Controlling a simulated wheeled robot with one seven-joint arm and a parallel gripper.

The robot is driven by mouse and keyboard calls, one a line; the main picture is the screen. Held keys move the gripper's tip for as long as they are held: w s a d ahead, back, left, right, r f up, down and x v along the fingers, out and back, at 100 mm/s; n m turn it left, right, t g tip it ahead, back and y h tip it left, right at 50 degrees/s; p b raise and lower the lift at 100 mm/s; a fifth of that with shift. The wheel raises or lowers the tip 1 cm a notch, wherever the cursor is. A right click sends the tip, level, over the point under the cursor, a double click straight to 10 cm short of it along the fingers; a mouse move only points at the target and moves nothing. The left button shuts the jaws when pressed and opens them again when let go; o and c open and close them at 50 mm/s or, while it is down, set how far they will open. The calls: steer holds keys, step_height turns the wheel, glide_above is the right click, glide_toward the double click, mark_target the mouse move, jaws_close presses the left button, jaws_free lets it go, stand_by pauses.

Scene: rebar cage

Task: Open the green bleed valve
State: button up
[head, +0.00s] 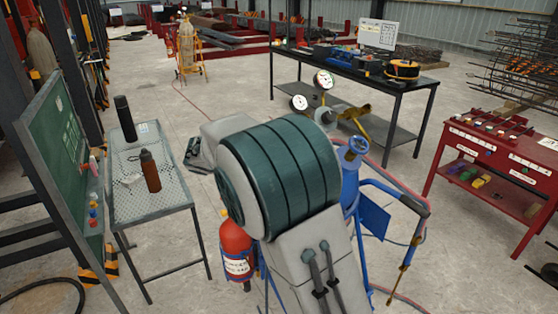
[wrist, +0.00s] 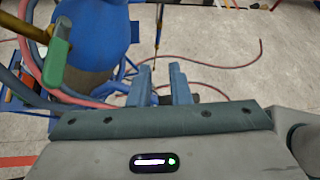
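The green bleed valve (wrist: 57,62) shows as a green lever on a brass stem at the upper left of the wrist view. It stands beside a large blue cylinder (wrist: 95,30). My gripper (wrist: 160,78) has two blue fingers, apart with nothing between them. The fingers are to the right of the green lever and do not touch it. In the head view, the blue cylinder (head: 350,185) stands partly behind my arm, with gauges (head: 323,80) and brass fittings above it. I cannot make out the green lever or my fingertips there.
Red and blue hoses (wrist: 75,95) run close to the green lever. A red extinguisher (head: 236,250) and a blue trolley frame (head: 420,205) flank the cylinder. A mesh table (head: 180,190) stands left, a red cart (head: 490,150) right, and a black workbench (head: 430,85) behind.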

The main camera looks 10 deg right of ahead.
steer(key=w+a+n+t+h+b, duration=0.1)
steer(key=w+a+n+t+h, duration=0.35)
steer(key=w+a+n, duration=0.5)
steer(key=shift+m+h, duration=0.35)
steer(key=shift+m, duration=0.6)
steer(key=x, duration=0.3)
steer(key=s+p+x, duration=0.1)
steer(key=x, duration=0.3)
steer(key=f+p+x, duration=0.1)
steer(key=x, duration=0.3)
steer(key=shift+s+d, duration=0.2)
steer(key=shift+d, duration=0.2)
jaws_close()
